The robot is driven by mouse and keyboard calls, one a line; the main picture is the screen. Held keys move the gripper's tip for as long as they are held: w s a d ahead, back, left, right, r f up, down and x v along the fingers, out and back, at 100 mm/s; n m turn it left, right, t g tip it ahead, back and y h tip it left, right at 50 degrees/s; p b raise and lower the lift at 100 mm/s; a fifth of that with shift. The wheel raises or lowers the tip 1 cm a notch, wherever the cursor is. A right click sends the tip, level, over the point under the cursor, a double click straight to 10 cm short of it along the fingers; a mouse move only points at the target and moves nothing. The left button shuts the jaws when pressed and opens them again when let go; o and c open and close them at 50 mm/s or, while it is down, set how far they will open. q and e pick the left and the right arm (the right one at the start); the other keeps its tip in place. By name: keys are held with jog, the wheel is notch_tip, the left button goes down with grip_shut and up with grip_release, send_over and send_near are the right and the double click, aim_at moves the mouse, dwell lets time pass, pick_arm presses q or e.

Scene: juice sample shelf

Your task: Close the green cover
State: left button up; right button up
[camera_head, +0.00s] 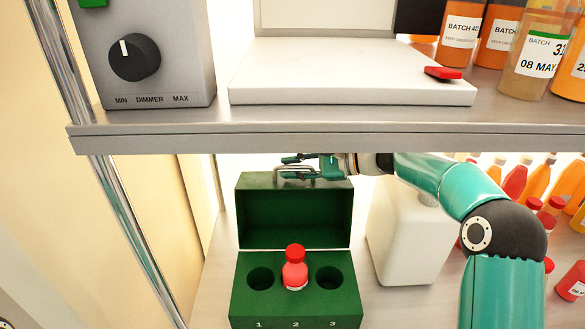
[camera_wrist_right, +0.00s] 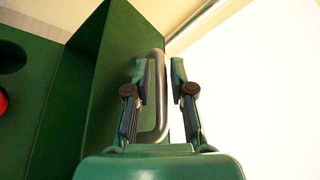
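The green cover (camera_head: 293,208) stands open and upright at the back of the green box (camera_head: 245,290) in the head view. A metal handle (camera_head: 277,172) is on its top edge; the handle also shows in the right wrist view (camera_wrist_right: 161,100), beside the green cover (camera_wrist_right: 115,85). My right gripper (camera_head: 290,166) is at the handle, its fingers pointing left. In the wrist view the right gripper (camera_wrist_right: 160,80) is open, with a gap between its fingers and a bar of the handle in that gap; contact cannot be told. My left gripper is not in view.
A red-capped bottle (camera_head: 295,270) stands in the middle hole of the box, between two empty holes. A white jug (camera_head: 410,240) stands to the right. The upper shelf edge (camera_head: 330,138) runs above my right arm. Several bottles stand at the far right.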

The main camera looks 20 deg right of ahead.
grip_shut()
jog(key=shift+a, duration=0.1)
dwell(0.3)
